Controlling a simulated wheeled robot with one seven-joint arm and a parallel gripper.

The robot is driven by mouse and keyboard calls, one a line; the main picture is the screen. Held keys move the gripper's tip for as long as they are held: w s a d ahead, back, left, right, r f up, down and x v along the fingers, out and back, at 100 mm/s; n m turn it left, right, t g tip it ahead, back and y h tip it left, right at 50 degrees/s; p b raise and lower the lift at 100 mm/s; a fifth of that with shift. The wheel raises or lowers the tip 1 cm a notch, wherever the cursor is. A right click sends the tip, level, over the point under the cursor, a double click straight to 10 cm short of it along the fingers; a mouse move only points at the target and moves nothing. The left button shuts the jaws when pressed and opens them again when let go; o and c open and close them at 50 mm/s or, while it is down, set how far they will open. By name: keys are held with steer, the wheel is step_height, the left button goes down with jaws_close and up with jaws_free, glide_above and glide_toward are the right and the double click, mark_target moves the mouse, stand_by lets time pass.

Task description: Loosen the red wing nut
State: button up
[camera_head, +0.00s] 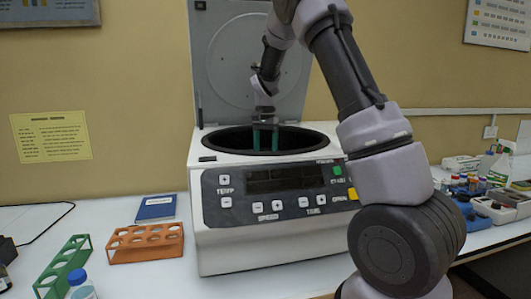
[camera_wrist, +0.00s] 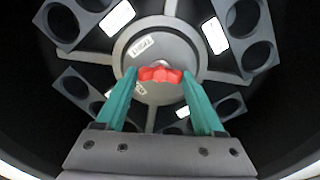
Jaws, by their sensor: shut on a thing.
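The red wing nut (camera_wrist: 160,75) sits at the centre of the grey rotor hub (camera_wrist: 160,52) in the wrist view. My gripper (camera_wrist: 160,82) has its two green fingers on either side of it, shut on the wing nut. In the head view my gripper (camera_head: 265,138) points down into the open bowl of the white centrifuge (camera_head: 235,240). The wing nut is hidden there by the bowl's rim.
Black rotor buckets (camera_wrist: 75,20) with round holes surround the hub. The open lid (camera_head: 215,70) stands behind the arm. An orange rack (camera_head: 145,243), a green rack (camera_head: 62,265) and a blue book (camera_head: 156,208) lie left. Bottles and trays (camera_head: 470,190) stand right.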

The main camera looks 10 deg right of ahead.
steer(key=n, duration=0.4)
steer(key=shift+r+n, duration=0.1)
steer(key=shift+n, duration=2.1)
steer(key=o, duration=1.4)
step_height(320, 180, up, 11)
steer(key=shift+f, duration=0.15)
